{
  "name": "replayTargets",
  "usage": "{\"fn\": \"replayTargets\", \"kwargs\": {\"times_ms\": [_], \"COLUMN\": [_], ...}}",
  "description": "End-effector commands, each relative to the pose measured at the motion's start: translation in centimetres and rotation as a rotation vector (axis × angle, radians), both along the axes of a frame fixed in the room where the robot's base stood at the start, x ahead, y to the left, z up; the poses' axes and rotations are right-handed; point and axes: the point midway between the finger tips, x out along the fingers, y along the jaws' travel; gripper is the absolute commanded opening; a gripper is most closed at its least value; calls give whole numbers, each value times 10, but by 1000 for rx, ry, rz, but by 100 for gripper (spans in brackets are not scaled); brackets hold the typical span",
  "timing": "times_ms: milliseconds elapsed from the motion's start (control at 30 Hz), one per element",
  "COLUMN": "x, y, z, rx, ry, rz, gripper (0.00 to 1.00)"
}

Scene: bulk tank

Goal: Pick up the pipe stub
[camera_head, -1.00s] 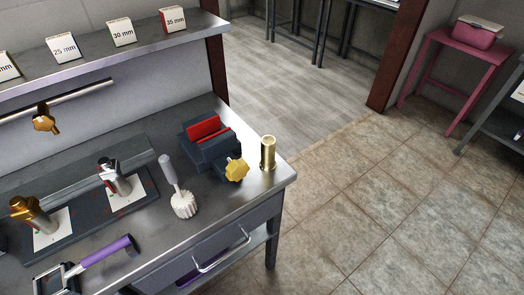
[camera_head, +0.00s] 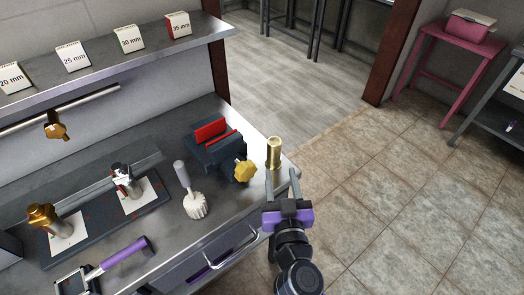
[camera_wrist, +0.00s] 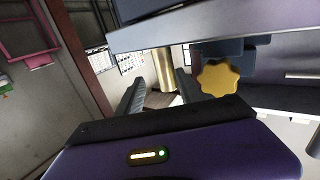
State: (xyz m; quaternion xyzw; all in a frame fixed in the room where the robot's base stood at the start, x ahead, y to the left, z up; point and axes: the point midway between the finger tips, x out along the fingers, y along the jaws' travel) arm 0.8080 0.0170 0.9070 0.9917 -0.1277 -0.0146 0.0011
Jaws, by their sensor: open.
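The pipe stub (camera_head: 274,153) is a brass-coloured upright cylinder at the right corner of the steel bench. My gripper (camera_head: 282,182) is open and empty, in front of the stub at the bench's edge, with its fingers pointing toward it. In the wrist view the stub (camera_wrist: 163,72) shows between and beyond the two dark fingers (camera_wrist: 157,92). The stub appears apart from both fingers. How far it lies beyond the fingertips is hard to tell.
A dark vise with red jaws (camera_head: 210,131) and a yellow knob (camera_head: 244,170) stands just left of the stub. A white-headed brush (camera_head: 194,204) lies further left. A purple-handled tool (camera_head: 125,251) is at the front left. Tiled floor is open at right.

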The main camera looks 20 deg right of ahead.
Motion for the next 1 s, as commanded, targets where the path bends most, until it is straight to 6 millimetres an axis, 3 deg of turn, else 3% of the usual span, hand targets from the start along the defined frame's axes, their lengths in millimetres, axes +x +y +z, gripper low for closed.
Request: {"fn": "replayTargets", "kwargs": {"times_ms": [133,467,700,1000], "x": [13,43,76,87], "y": [-1,-9,-16,-20], "z": [12,16,20,17], "rx": [-2,-2,-2,-1], "ry": [-29,-30,-30,-29], "rz": [-16,-18,-18,-18], "gripper": [44,44,44,44]}}
